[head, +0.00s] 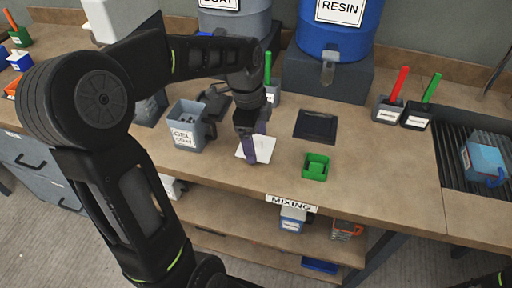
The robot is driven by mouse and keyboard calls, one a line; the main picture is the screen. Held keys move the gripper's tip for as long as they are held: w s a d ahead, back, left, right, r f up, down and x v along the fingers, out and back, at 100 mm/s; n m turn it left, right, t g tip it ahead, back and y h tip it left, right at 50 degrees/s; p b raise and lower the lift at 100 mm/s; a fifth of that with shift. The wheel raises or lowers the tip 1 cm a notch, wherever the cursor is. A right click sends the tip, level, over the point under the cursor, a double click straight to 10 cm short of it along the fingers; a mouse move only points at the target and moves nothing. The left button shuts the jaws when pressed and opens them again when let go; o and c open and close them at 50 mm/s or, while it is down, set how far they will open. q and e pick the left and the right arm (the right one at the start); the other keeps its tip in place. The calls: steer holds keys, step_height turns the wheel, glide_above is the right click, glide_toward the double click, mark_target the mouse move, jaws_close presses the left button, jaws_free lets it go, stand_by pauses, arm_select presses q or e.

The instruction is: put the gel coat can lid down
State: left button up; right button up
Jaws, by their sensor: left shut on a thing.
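The grey gel coat can (187,128) stands on the bench, its label facing me. My left gripper (255,146) with purple fingers is to the right of the can, pointing down. It is shut on a pale, flat, square piece (266,147), which looks like the gel coat can lid. The fingers cover part of it. I cannot tell whether it touches the bench. My right gripper is not in view.
A dark square tray (316,126) and a small green box (315,167) are to the right of my gripper. A dark grey object (214,101) lies behind the can. The blue resin drum (340,38) stands at the back. Bare bench (385,175) lies to the right.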

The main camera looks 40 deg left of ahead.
mark_target(256, 148)
arm_select(q)
steer(key=shift+f, duration=1.65)
steer(key=shift+f, duration=0.15)
steer(key=o, duration=1.3)
steer(key=r, duration=0.4)
steer(key=a+r, duration=0.1)
steer(key=r, duration=0.7)
steer(key=shift+s+a+r, duration=0.15)
steer(key=shift+s, duration=0.1)
